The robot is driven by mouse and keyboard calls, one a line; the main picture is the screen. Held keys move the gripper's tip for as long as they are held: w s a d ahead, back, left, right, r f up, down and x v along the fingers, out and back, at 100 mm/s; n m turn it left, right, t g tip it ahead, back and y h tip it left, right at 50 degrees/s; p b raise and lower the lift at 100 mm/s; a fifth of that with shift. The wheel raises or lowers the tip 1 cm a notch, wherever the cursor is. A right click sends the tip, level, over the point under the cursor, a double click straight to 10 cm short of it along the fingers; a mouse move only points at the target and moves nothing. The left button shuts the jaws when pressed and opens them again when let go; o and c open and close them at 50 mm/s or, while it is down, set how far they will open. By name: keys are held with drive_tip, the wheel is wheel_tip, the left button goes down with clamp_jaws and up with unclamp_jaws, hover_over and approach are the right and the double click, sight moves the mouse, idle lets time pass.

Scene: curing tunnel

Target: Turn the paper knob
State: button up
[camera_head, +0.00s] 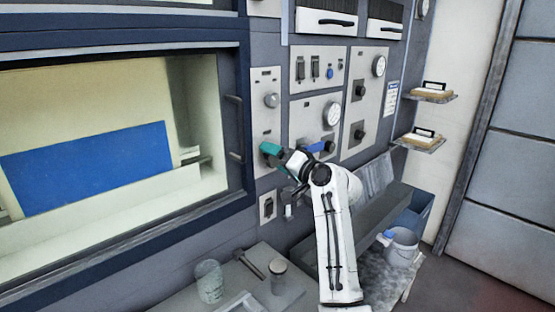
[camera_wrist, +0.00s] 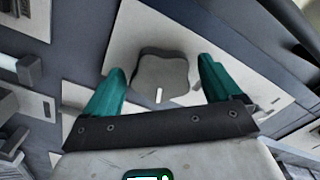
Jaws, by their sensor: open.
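In the wrist view a grey, lobed knob (camera_wrist: 162,72) with a short white mark on its edge sits on a pale panel. My gripper (camera_wrist: 160,66) is open, with one teal finger on each side of this knob. Gaps show between the knob and both fingers, and nothing is gripped. In the head view my gripper (camera_head: 268,150) is at the lower part of a narrow pale panel (camera_head: 262,84) and hides what is behind it. A round grey knob (camera_head: 271,100) shows higher on that panel. The labels are too small to read, so I cannot tell which knob is named paper.
A large window with a dark blue frame (camera_head: 246,110) and handles is close on the left. Panels to the right carry a gauge (camera_head: 332,114) and dark knobs (camera_head: 359,91). Below are a bench with a glass jar (camera_head: 209,281), and a white bucket (camera_head: 402,246).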

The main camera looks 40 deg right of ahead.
drive_tip(key=s+b, duration=0.2)
drive_tip(key=s, duration=0.8)
drive_tip(key=shift+s+d, duration=0.15)
drive_tip(key=shift+s, duration=0.25)
